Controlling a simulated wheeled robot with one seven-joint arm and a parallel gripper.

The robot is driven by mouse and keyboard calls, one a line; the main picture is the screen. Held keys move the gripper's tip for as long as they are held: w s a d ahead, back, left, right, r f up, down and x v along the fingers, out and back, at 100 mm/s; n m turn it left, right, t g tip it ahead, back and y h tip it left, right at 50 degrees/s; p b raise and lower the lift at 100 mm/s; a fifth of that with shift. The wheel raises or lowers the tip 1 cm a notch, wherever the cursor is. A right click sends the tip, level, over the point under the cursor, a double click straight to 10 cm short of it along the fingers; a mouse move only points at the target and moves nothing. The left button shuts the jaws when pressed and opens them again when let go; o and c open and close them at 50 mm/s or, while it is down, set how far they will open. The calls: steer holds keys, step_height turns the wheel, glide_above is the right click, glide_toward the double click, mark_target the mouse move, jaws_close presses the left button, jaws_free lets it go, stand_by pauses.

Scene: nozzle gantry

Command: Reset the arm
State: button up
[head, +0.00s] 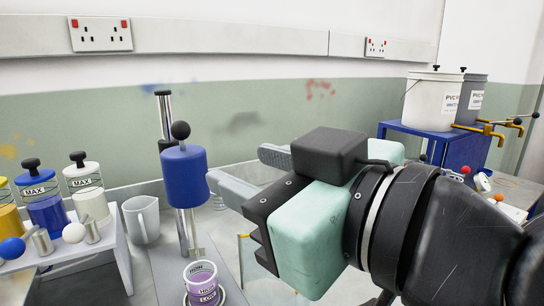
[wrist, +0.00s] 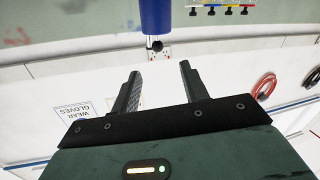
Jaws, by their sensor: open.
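My gripper (head: 250,172) is open and empty, with its two fingers spread, at the middle of the head view. It points left, toward a blue cylinder (head: 185,175) with a black ball on top, on a metal post. The near fingertip is just right of this cylinder in the picture; I cannot tell whether they touch. In the wrist view my gripper (wrist: 160,72) again has nothing between its fingers. The blue cylinder (wrist: 157,18) shows upside down beyond the fingertips there, apart from them.
A labelled cup of purple liquid (head: 202,283) stands below the cylinder. A white jug (head: 143,220) and dispensers marked MAX (head: 88,194) are at left. A white bucket (head: 432,101) stands on a blue stand (head: 458,149) at right. Wall sockets (head: 100,35) are behind.

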steer(key=d+f+g+h+p, duration=0.45)
steer(key=f+g, duration=0.25)
steer(key=f, duration=0.4)
steer(key=s+d+f+m+g+h+p, duration=0.1)
steer(key=s+d+f+g+h, duration=0.1)
steer(key=d, duration=0.3)
steer(key=s+d+f+m+g+h+p, duration=0.1)
steer(key=s+d+f+m+g+h, duration=0.1)
steer(key=d+h, duration=0.3)
steer(key=shift+s+d+f+g+p, duration=0.2)
steer(key=shift+d+f+g+p, duration=0.15)
steer(key=shift+d+g, duration=0.45)
